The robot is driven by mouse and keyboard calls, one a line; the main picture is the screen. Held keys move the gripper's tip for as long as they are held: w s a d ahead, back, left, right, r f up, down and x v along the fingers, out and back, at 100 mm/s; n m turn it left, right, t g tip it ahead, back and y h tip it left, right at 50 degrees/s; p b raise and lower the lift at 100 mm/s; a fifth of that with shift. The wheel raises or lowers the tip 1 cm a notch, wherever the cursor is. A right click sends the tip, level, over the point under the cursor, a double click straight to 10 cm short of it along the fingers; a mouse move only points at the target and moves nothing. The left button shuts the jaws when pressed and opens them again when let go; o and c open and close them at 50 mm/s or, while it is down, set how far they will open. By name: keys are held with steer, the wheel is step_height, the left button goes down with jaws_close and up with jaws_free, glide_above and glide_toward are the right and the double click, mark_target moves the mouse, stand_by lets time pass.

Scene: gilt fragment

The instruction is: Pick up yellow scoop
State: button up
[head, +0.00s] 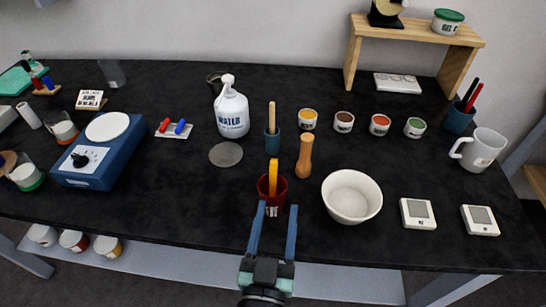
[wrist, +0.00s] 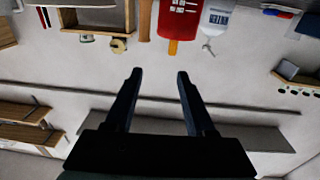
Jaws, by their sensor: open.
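The yellow scoop (head: 273,174) stands upright in a dark red cup (head: 266,188); only its yellow handle shows and its lower part is hidden inside. In the wrist view, which is upside down, the yellow handle (wrist: 173,47) and the red cup (wrist: 178,20) are beyond the fingertips, slightly right of centre. My gripper (head: 277,207) is open and empty at the table's front edge, with its fingers pointing toward the cup. In the wrist view, nothing lies between the fingers (wrist: 159,72).
A white bowl (head: 351,197) stands right of the cup. A wooden pestle-like piece (head: 304,157) and a blue cup with a wooden handle (head: 272,143) are close behind. A water bottle (head: 231,110) stands farther back. The black table (head: 180,205) is clear left of the cup.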

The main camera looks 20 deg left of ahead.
mark_target(273, 172)
steer(key=shift+g+y, duration=0.3)
steer(key=w+a, duration=0.1)
steer(key=w+a+f+p, duration=0.1)
steer(key=w, duration=0.1)
steer(key=w+a+p, duration=0.1)
steer(key=w, duration=0.1)
steer(key=shift+w+f, duration=0.15)
steer(key=shift+w, duration=0.05)
steer(key=shift+x, duration=2.6)
steer(key=shift+a, duration=0.2)
jaws_close()
